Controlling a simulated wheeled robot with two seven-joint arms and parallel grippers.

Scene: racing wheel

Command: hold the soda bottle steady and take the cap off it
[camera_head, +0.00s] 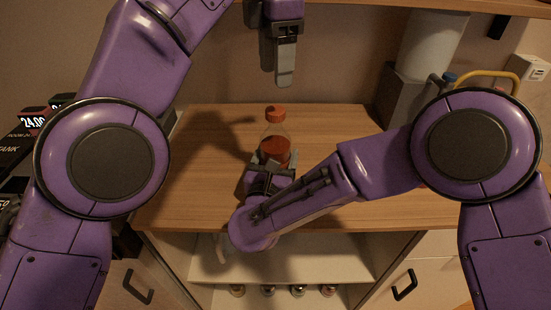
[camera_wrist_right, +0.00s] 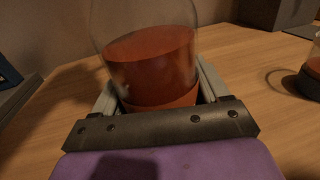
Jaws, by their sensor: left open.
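The soda bottle (camera_head: 275,145) stands upright on the wooden counter, clear at the top with reddish-brown liquid below. Its orange-red cap (camera_head: 276,113) is on it. My right gripper (camera_head: 273,160) reaches the bottle from the front, low down, with a finger on each side. In the right wrist view the bottle (camera_wrist_right: 152,55) fills the space between the fingers of that gripper (camera_wrist_right: 158,92), which appear closed against it; the cap is out of that view. My left gripper (camera_head: 277,75) is open and empty, pointing down above the cap and apart from it.
The wooden counter (camera_head: 205,160) is clear to the left of the bottle. At the back right stand a grey box and a white cylinder (camera_head: 430,45). In the right wrist view a dark-based glass vessel (camera_wrist_right: 312,75) stands to the right. An open shelf (camera_head: 300,262) lies below.

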